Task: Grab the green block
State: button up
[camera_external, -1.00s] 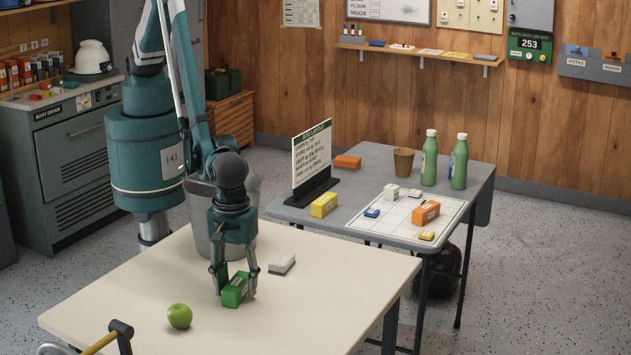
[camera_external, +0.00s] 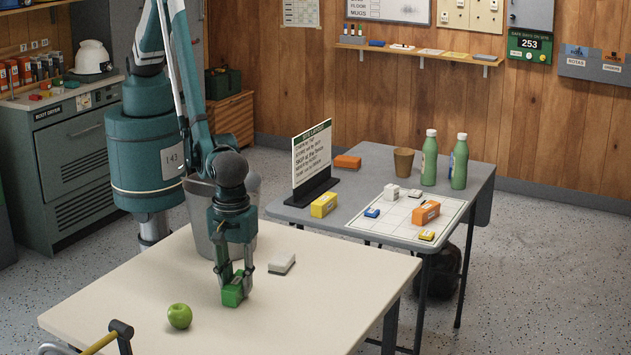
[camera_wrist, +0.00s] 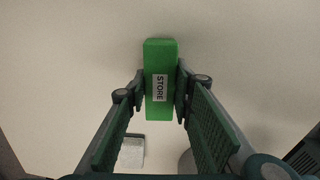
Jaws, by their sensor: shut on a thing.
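The green block (camera_external: 233,291) is on the cream table near its front middle, between the fingers of my gripper (camera_external: 234,280). In the wrist view the green block (camera_wrist: 160,55) has a white label reading "STORE". There my gripper (camera_wrist: 160,93) has one finger pad against each long side of it. The gripper points down and is shut on the block. The block appears to rest on the tabletop; I see no clear gap under it.
A grey bin (camera_external: 204,228) stands behind the cream table (camera_external: 340,280). A grey table (camera_external: 380,165) with bottles and blocks is farther back.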

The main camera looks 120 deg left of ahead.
aim_at(237, 280)
jog(key=shift+r, duration=4.85)
